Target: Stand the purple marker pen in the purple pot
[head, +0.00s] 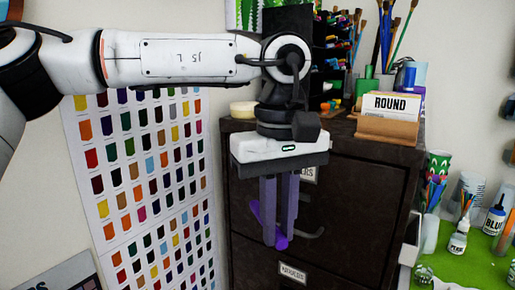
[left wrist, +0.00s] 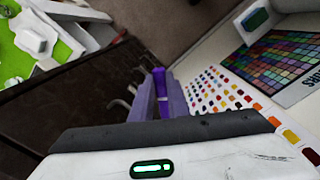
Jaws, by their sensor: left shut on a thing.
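My left gripper (head: 279,236) points down in front of the dark cabinet and is shut on the purple marker pen (head: 281,243). The pen shows between and just beside the fingertips and looks tilted; the fingers hide part of it. In the left wrist view the pen (left wrist: 160,82) sticks out between the two fingers (left wrist: 162,103). A purple-blue pot (head: 419,77) stands on the cabinet top at the right, partly hidden behind the card box; I cannot tell for certain that it is the purple pot. My right gripper is not in view.
The dark cabinet (head: 370,200) has drawers with handles close behind my gripper. On top are a green pot (head: 367,88) with brushes, a box of cards marked ROUND (head: 390,105) and a marker rack (head: 335,60). A green-topped table (head: 480,255) with bottles is at the right.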

